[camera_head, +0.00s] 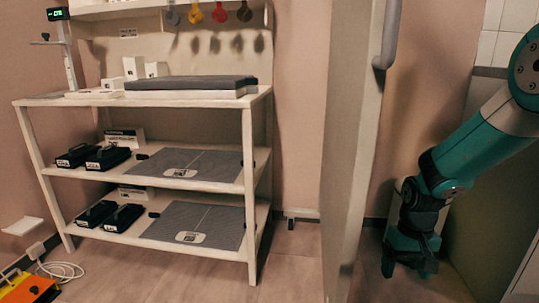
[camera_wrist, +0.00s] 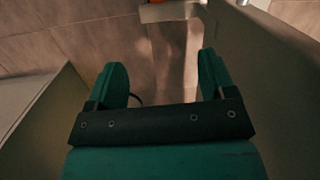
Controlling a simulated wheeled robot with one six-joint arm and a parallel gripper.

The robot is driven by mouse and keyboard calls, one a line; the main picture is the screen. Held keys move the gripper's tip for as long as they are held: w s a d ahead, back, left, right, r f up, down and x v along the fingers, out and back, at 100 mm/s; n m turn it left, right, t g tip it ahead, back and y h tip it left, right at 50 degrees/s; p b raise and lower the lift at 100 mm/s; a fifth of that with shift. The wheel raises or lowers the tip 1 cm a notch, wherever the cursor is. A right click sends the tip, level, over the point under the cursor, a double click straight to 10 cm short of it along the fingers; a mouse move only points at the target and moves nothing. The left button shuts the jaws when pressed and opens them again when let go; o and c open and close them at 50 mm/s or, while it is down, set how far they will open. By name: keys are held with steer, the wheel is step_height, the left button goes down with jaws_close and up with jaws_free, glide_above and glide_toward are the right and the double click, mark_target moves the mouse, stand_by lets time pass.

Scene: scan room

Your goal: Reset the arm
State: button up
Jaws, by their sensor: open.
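My teal and black arm enters the head view from the right edge and bends downward. My gripper (camera_head: 410,262) hangs at its lower end, pointing at the floor, to the right of the upright panel. In the wrist view my gripper (camera_wrist: 162,85) shows two teal fingers set wide apart, with bare floor between them. It is open and holds nothing.
A pale upright panel (camera_head: 352,150) with a grey handle stands close left of my gripper. A white shelf unit (camera_head: 250,190) with scales and black devices stands at left. An orange object (camera_head: 28,288) and white cable (camera_head: 62,270) lie on the floor at lower left.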

steer(key=s+r+n+t, duration=0.1)
steer(key=s+r+t, duration=0.3)
steer(key=s+r, duration=0.75)
steer(key=s+a+r+n+g+y+p, duration=0.35)
steer(key=s+a+r+n+p, duration=0.45)
steer(key=s+a+r, duration=0.55)
step_height(320, 180, up, 36)
steer(key=w+a+m+p, duration=0.1)
steer(key=w+p, duration=0.1)
steer(key=p, duration=3.4)
steer(key=shift+a+r+t, duration=0.25)
steer(key=shift+a+t, duration=0.1)
steer(key=shift+t, duration=0.1)
